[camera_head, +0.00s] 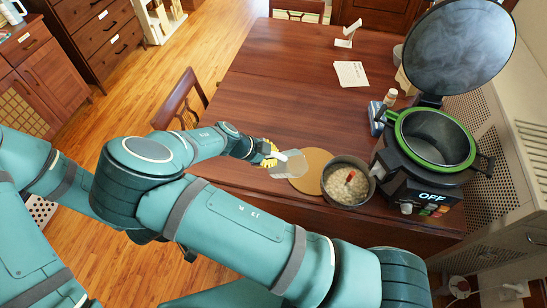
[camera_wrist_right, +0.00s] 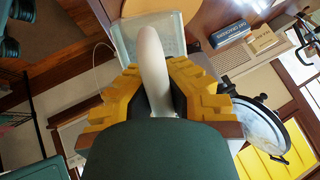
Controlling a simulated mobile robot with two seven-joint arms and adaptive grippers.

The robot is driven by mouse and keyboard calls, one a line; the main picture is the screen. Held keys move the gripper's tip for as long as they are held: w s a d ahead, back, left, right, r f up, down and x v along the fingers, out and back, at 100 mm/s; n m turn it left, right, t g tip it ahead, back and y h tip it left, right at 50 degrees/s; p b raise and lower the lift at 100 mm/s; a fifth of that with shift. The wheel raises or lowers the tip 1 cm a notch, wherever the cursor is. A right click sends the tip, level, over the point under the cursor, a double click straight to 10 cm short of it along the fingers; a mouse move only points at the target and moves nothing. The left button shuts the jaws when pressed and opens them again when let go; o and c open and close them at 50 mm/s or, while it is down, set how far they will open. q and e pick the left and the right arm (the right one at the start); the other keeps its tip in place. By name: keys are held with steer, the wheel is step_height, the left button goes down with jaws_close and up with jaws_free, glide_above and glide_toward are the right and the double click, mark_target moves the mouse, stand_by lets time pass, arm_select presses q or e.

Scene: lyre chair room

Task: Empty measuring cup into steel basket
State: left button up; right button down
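My right gripper (camera_head: 270,155) is shut on the white handle of the measuring cup (camera_head: 286,166), a pale see-through cup. It holds the cup left of the steel basket (camera_head: 333,195), by the round wooden board. In the right wrist view the yellow finger pads (camera_wrist_right: 158,85) close around the handle, and the cup's clear body (camera_wrist_right: 180,43) shows beyond. The cup looks tilted; its contents cannot be made out. The steel basket, a round metal vessel, stands at the table's near edge and holds pale grains and a red item (camera_head: 350,176). My left gripper is out of view.
A cooker (camera_head: 430,188) marked OFF, with a green rim and raised round lid (camera_head: 460,45), stands right of the basket. The round board (camera_head: 312,180) lies left of the basket. Small boxes and a bottle (camera_head: 390,97) stand behind. The table's middle (camera_head: 280,95) is clear.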

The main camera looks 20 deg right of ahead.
steer(key=shift+r, duration=0.1)
steer(key=shift+r, duration=0.1)
steer(key=a+p+v, duration=0.1)
steer(key=v, duration=0.5)
steer(key=shift+f, duration=0.4)
